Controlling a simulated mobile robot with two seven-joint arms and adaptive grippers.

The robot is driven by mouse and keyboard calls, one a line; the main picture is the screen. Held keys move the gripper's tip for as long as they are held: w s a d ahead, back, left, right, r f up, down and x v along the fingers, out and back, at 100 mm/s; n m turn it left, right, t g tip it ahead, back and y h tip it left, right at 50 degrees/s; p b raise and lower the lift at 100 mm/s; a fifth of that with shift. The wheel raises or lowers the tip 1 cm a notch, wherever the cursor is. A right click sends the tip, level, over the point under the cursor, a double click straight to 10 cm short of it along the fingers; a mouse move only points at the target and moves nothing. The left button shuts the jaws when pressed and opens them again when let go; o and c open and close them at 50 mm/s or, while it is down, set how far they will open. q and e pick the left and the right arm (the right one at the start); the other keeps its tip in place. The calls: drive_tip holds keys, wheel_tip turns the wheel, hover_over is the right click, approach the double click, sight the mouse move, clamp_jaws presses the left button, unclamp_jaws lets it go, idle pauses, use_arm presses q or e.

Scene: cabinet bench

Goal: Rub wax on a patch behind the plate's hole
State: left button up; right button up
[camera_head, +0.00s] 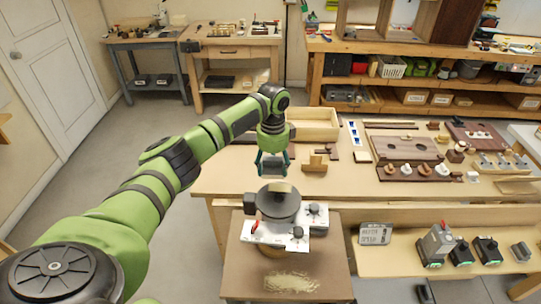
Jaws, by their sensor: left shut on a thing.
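My left gripper (272,172) hangs fingers-down near the left front of the bench. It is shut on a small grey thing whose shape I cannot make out. A brown plate (400,148) with a round hole lies on the right half of the bench, well apart from this gripper. A darker red-brown plate (465,137) with small pale pieces on it lies farther right. A pale yellowish block (280,187) shows just below the gripper, at a dark round disc. I cannot tell which thing is the wax. My right gripper is not in view.
A grey machine (268,232) with the dark disc (277,207) stands on a brown stand (237,270) before the bench (225,178). A wooden tray (315,127) and a small wooden block (314,163) lie near the gripper. Several tools (437,245) stand on a lower shelf at right.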

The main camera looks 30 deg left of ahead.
use_arm(q)
drive_tip(key=shift+a+r, duration=0.15)
drive_tip(key=shift+r, duration=0.6)
drive_tip(key=shift+a+r, duration=0.15)
drive_tip(key=shift+r, duration=0.55)
drive_tip(key=shift+d+r, duration=0.15)
drive_tip(key=shift+r, duration=0.15)
drive_tip(key=shift+f, duration=0.1)
